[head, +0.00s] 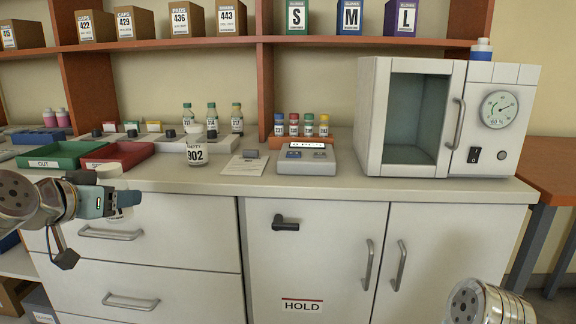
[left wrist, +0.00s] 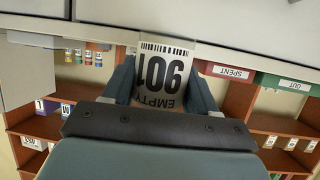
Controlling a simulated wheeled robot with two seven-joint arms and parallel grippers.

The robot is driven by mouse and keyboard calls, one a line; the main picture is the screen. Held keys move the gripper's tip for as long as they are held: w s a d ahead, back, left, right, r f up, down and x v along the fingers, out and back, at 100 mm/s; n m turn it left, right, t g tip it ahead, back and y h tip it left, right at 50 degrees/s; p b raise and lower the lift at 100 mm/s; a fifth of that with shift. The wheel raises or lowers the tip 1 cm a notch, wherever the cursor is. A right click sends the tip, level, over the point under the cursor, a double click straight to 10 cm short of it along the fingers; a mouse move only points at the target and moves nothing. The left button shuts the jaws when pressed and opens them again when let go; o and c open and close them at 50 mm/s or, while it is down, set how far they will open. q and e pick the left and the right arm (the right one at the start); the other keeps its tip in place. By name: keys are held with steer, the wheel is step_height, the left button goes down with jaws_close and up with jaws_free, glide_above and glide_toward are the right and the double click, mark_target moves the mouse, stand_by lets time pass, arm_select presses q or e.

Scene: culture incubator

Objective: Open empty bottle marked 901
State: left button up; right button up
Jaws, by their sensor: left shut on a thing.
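The white bottle marked 901 (left wrist: 163,72), labelled "EMPTY", is between the fingers of my left gripper (head: 113,203), which is shut on it. In the left wrist view its label is upside down. Another white bottle marked 902 (head: 196,154) stands upright on the counter edge. My right gripper is out of view; only part of my right arm shows at the bottom right.
A green OUT tray (head: 45,163) and a red tray (head: 133,151) lie behind the left gripper. A small device (head: 306,163) with coloured-cap vials and an incubator (head: 412,115) with a handled door stand to the right. Counter between device and bottle 902 holds a paper sheet (head: 244,166).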

arm_select(q)
steer(key=w+d+f, duration=0.3)
steer(key=d+f, duration=0.1)
steer(key=f, duration=0.6)
steer(key=w+d+f+n+y, duration=0.1)
steer(key=d+f, duration=0.3)
steer(key=f, duration=0.6)
steer(key=w+d+f+y, duration=0.1)
steer(key=w+d+f, duration=0.3)
steer(key=f, duration=0.6)
steer(key=shift+w+d+n, duration=0.1)
steer(key=shift+w+n, duration=0.2)
steer(key=shift+w, duration=0.05)
steer(key=shift+r, duration=0.1)
